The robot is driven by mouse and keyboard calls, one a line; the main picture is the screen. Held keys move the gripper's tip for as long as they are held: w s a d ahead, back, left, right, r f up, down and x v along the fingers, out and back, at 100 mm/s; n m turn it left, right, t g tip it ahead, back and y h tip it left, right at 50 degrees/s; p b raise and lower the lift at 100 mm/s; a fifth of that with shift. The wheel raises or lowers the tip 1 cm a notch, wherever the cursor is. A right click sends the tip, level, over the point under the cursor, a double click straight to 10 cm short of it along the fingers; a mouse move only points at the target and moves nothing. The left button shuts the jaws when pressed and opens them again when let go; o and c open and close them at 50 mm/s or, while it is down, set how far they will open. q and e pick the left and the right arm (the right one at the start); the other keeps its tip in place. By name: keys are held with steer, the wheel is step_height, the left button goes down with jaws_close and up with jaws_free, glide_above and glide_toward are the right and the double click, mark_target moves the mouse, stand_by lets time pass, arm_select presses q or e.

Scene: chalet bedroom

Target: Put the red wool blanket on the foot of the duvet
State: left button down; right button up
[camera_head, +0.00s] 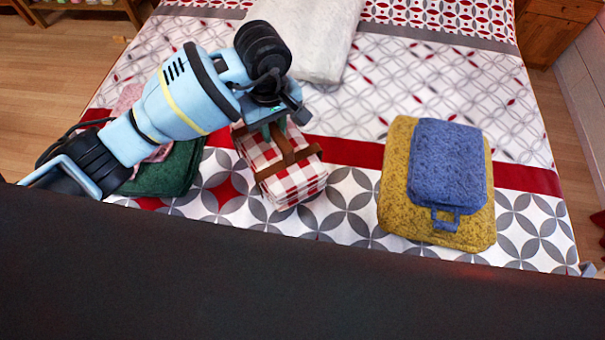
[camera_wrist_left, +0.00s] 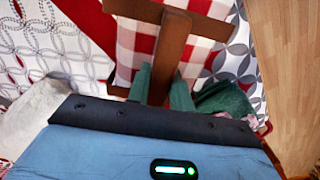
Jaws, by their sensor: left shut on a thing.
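The folded red-and-white checked blanket (camera_head: 297,188) has brown straps around it and is over the near, foot part of the patterned duvet (camera_head: 345,215). I cannot tell whether it rests there or hangs just above. My left gripper (camera_head: 278,130) is over its far end, shut on the brown strap handle. In the left wrist view the green fingers (camera_wrist_left: 160,88) sit on either side of the brown strap (camera_wrist_left: 172,48), with the checked cloth (camera_wrist_left: 133,45) behind. The gripper hides part of the blanket's far end. My right gripper is not in view.
A blue folded blanket (camera_head: 447,165) lies on a mustard one (camera_head: 395,190) to the right. A dark green folded cloth (camera_head: 180,172) and a pink one (camera_head: 128,100) lie left, partly behind my arm. A white fluffy throw (camera_head: 310,40) lies farther up. Bare duvet separates the checked and mustard blankets.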

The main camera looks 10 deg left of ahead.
arm_select(q)
steer(key=shift+w+d+r+n+b, duration=0.45)
steer(key=shift+w+d+r, duration=0.2)
steer(key=shift+w, duration=0.25)
steer(key=shift+f, duration=5.3)
steer(key=c, duration=1.3)
jaws_free()
steer(key=shift+s, duration=0.1)
steer(key=shift+o, duration=0.2)
steer(key=shift+r, duration=0.1)
step_height(320, 180, up, 12)
steer(key=shift+r, duration=0.1)
